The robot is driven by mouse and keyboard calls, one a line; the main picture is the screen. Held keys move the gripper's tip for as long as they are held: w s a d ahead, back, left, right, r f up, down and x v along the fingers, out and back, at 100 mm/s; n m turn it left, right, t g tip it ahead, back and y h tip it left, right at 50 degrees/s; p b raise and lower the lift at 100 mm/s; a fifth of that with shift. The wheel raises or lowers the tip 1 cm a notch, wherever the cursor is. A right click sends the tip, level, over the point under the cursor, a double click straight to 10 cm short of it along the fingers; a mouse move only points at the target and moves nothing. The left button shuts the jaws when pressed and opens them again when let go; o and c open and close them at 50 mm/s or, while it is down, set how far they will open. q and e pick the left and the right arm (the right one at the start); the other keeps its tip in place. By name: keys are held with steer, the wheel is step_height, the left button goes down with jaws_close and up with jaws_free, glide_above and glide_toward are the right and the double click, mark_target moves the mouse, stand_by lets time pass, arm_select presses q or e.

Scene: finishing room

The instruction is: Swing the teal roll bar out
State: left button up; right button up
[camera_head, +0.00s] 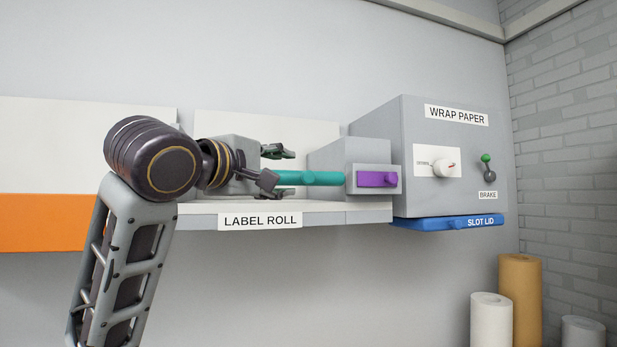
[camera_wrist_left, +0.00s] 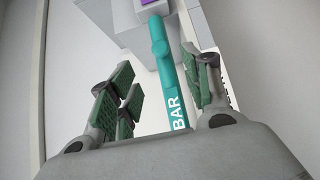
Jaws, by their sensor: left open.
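The teal roll bar (camera_head: 316,178) runs sideways above the shelf marked LABEL ROLL, its right end close to the grey block with the purple part. It also shows in the left wrist view (camera_wrist_left: 166,62), where the word BAR is printed along it. My left gripper (camera_head: 277,168) is at the left part of the bar, fingers pointing right. In the left wrist view its green-padded fingers (camera_wrist_left: 163,92) are open, with the bar running between them, nearer the right finger. I cannot tell whether a pad touches it. My right gripper is not in view.
The LABEL ROLL shelf (camera_head: 345,211) lies just below the gripper. To the right are a purple part (camera_head: 377,180), the WRAP PAPER box (camera_head: 455,190) with its brake lever (camera_head: 488,167), and the blue slot lid (camera_head: 445,224). Paper rolls (camera_head: 519,290) stand at lower right.

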mark_target(307, 177)
arm_select(q)
steer(key=p+x, duration=0.3)
steer(key=x, duration=0.8)
steer(key=shift+w+r+p, duration=0.1)
steer(key=shift+w+p, duration=0.05)
steer(key=shift+p, duration=0.25)
steer(key=shift+x, duration=0.8)
jaws_close()
